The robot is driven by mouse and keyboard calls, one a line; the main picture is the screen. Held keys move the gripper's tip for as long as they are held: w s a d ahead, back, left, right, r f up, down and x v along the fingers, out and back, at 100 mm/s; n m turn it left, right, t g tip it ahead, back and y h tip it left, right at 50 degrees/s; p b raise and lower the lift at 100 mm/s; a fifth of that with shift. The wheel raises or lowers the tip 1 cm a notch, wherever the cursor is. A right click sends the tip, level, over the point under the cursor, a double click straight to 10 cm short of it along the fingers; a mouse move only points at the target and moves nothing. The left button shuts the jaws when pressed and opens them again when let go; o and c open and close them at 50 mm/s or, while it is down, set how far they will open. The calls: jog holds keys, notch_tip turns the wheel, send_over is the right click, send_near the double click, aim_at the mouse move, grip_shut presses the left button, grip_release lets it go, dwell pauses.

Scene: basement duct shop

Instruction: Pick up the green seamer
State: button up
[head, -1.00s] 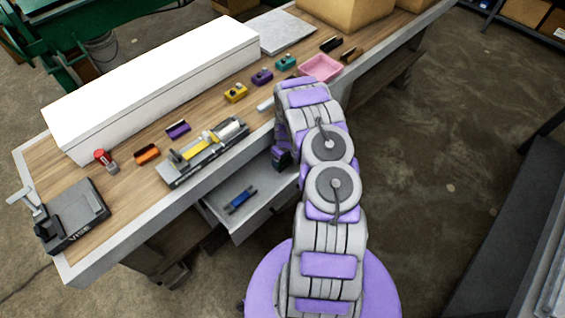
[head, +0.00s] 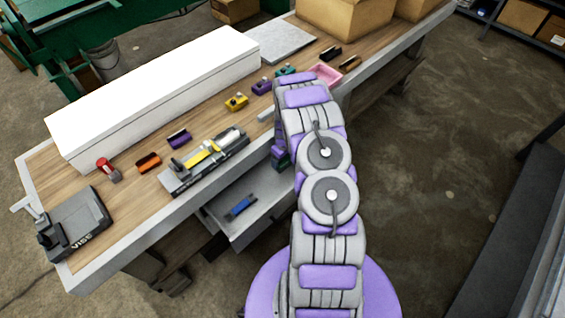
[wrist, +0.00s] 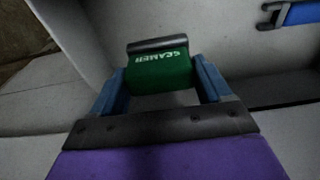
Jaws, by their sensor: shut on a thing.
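The green seamer (wrist: 160,72), with white "SEAMER" lettering and a dark bar along its far edge, sits between the two blue fingers of my gripper (wrist: 160,86) in the wrist view. The gripper is shut on it. In the head view my gripper is mostly hidden behind my arm, near the right end of the open drawer. A bit of dark green shows under my wrist there (head: 283,162). I cannot tell for sure whether the seamer clears the drawer floor.
The open grey drawer (head: 228,222) holds a blue tool (head: 240,206), also in the wrist view (wrist: 300,12). The workbench (head: 125,206) above carries a vise (head: 75,222), a long white box (head: 150,95), a pink tray (head: 326,75) and several small coloured tools. Open floor lies right.

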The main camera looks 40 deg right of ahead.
notch_tip(320, 180, up, 12)
jog(key=p, duration=0.2)
jog(key=shift+r, duration=0.1)
jog(key=o, duration=0.6)
jog(key=c, duration=0.5)
jog(key=shift+a, duration=0.1)
